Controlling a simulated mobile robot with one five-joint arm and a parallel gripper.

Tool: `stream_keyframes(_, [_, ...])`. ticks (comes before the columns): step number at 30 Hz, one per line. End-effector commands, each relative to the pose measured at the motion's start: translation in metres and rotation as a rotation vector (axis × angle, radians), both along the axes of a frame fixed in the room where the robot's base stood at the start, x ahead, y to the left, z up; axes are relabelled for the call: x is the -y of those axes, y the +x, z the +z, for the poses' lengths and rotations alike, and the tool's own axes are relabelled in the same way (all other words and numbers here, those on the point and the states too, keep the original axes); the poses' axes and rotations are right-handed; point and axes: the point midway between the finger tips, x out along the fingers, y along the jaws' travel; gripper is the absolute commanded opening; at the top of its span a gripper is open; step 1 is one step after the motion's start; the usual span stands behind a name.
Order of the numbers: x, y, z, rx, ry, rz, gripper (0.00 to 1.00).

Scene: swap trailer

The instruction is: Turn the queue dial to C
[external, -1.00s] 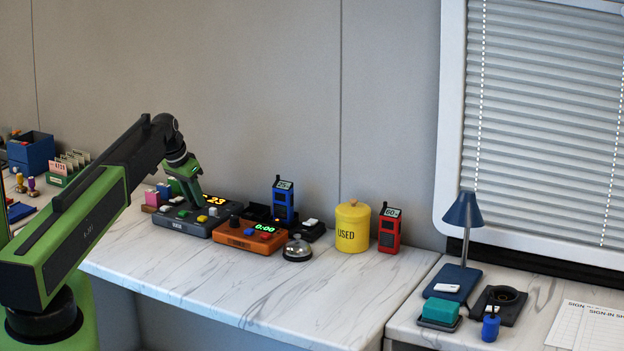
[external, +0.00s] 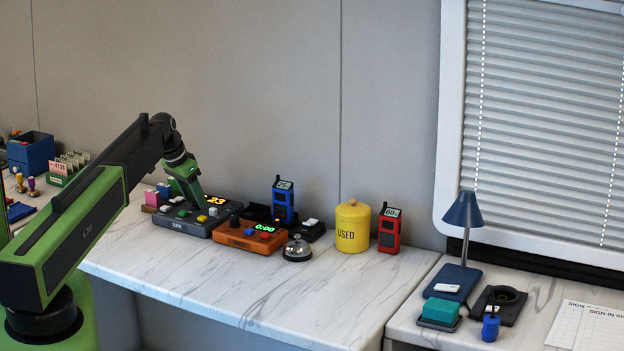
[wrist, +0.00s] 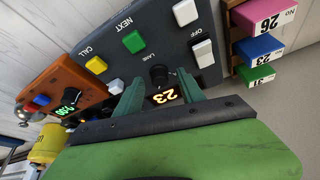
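The queue console (external: 180,227) is a dark grey box on the marble counter, also filling much of the wrist view (wrist: 152,40). It has an orange 23 display (wrist: 165,96), a yellow CALL button (wrist: 96,65), a green NEXT button (wrist: 134,42) and white buttons. Its black dial (wrist: 159,73), marked LANE, stands between the fingertips of my gripper (wrist: 160,80). The green fingers are apart, one on each side of the dial, with gaps showing. The dial's letters and pointer setting are too small to read. In the external view my gripper (external: 198,203) points down over the console and hides the dial.
An orange timer box (external: 245,238) stands right of the console, with a bell (external: 297,249) beside it. Pink, blue and green numbered blocks (wrist: 262,48) stand close on the console's other side. A yellow USED canister (external: 352,228) is farther right. The counter's front is clear.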

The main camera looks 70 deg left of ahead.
Motion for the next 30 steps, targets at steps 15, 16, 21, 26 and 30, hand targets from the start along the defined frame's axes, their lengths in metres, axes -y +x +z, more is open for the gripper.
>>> stream_keyframes(15, [0.005, -0.008, 0.033, 0.002, 0.001, 0.0, 0.46])
stream_keyframes(16, [0.006, -0.01, 0.039, 0.002, 0.001, 0.0, 0.46])
stream_keyframes(21, [0.014, -0.024, 0.078, 0.001, 0.001, 0.001, 0.46])
stream_keyframes(26, [0.021, -0.037, 0.114, 0.001, 0.001, 0.001, 0.46])
stream_keyframes(30, [0.027, -0.048, 0.144, 0.001, 0.002, 0.0, 0.46])
